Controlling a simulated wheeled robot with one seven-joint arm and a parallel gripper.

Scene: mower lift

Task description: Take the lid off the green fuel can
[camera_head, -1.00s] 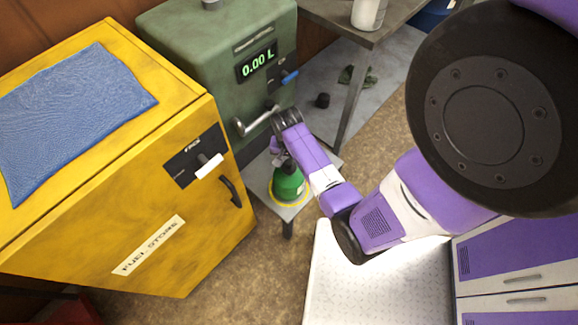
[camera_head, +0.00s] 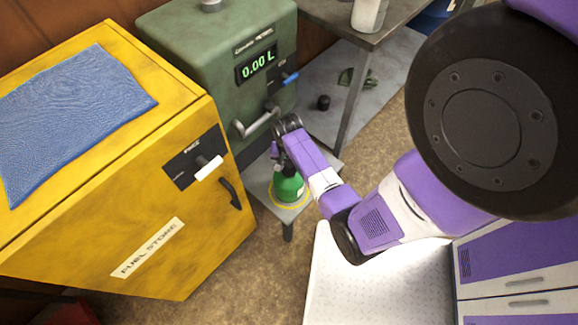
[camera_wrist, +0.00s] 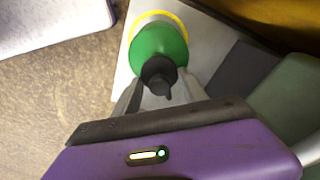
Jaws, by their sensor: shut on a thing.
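The green fuel can (camera_head: 288,187) stands upright on a small grey stand (camera_head: 292,213), inside a yellow ring, below the dispenser. My gripper (camera_wrist: 157,92) is above the can, its two fingers on either side of the black lid (camera_wrist: 158,76) in the wrist view. The fingers are shut on the lid. The lid appears to be at the can's top; whether it is seated or slightly raised I cannot tell. In the head view my wrist hides the can's top.
A green dispenser (camera_head: 222,62) reading 0.00 L, with a metal handle (camera_head: 256,124), stands behind the can. The yellow fuel store (camera_head: 170,225) is close on the left. A metal table (camera_head: 345,100) stands at the right, with a small black object (camera_head: 323,102) on its lower shelf.

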